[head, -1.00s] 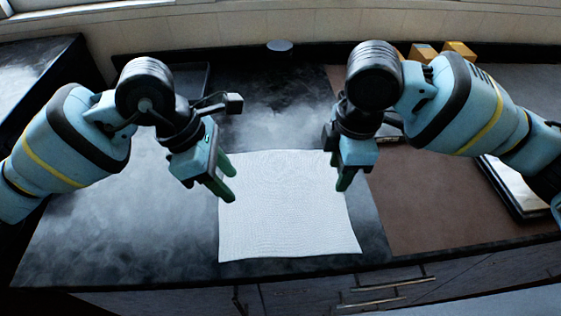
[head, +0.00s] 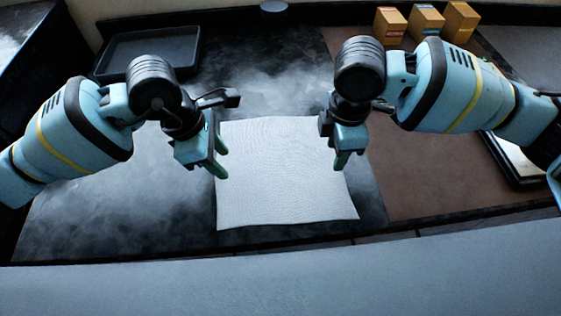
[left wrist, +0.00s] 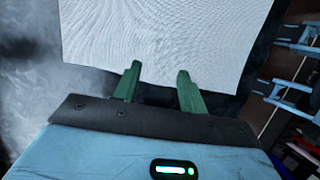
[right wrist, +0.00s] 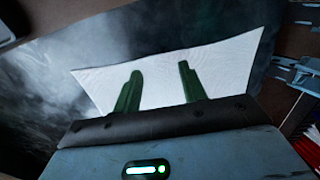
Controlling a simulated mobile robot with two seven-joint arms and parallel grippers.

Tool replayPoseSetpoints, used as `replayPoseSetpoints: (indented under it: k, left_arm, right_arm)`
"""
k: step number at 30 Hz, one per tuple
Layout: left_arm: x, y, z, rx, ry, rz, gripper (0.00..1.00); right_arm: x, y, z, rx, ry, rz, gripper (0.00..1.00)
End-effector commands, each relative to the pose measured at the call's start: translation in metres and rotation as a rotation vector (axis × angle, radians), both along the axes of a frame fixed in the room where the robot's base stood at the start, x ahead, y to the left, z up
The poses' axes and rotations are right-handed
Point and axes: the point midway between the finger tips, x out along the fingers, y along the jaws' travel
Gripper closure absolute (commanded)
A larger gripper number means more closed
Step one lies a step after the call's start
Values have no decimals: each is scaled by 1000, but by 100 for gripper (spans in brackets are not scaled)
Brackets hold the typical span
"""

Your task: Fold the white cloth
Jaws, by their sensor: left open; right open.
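The white cloth (head: 285,180) lies flat and spread out on the dark countertop in the head view, with a finely textured surface. It also shows in the left wrist view (left wrist: 165,35) and in the right wrist view (right wrist: 220,75). My left gripper (head: 220,164) is open and empty by the cloth's left edge; its green fingers (left wrist: 158,82) point toward the cloth's edge. My right gripper (head: 342,164) is open and empty over the cloth's right side; its fingers (right wrist: 157,80) show against the cloth. Neither gripper holds the cloth.
A black tray (head: 150,50) sits at the back left. Several orange boxes (head: 425,22) stand at the back right on a brown mat (head: 430,180). A small round grey object (head: 273,8) is at the back. A framed flat object (head: 515,160) lies at right. Dark counter left of the cloth is clear.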

Motion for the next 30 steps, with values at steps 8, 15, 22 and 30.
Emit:
replayPoseSetpoints:
  k: [8, 15, 22, 30]
  left_arm:
    - [0, 0, -9, 0, -1, 0, 58]
    - [0, 0, -11, 0, 2, -1, 58]
    - [-1, 0, -15, 1, 7, 0, 67]
    - [-1, 1, -16, 2, 9, 0, 85]
  right_arm:
    - [0, 0, -10, 0, 0, 0, 58]
    - [0, 0, -11, 0, 2, 0, 58]
    - [-1, 0, -15, 0, 7, 0, 67]
    - [-1, 0, -15, -1, 8, 0, 85]
